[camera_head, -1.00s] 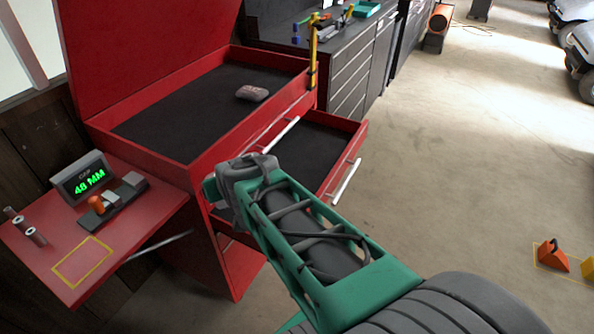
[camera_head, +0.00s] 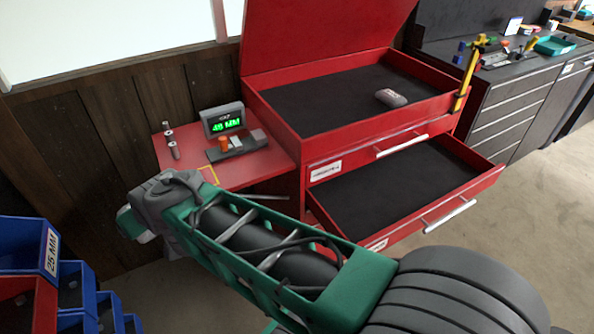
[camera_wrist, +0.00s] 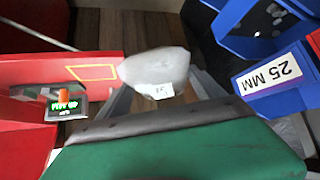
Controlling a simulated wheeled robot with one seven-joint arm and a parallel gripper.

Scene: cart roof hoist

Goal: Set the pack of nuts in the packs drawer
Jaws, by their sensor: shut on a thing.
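My gripper (camera_wrist: 157,88) is shut on a pale, whitish pack (camera_wrist: 153,66) with a small white label, seen in the wrist view. The label is too blurred to read surely. In the head view my gripper (camera_head: 138,226) is at the left, in front of the wood wall, and the pack is mostly hidden behind it. A red drawer (camera_head: 478,196) of the red tool cart is pulled out to the right of my arm. Its dark floor looks empty where visible. Its label is partly hidden and unreadable. My gripper is well left of it.
The cart's top tray (camera_head: 300,140) is open and holds a grey object (camera_head: 391,98). Blue bins (camera_head: 28,240), one marked 25 MM, stand at left. Floor at right is clear.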

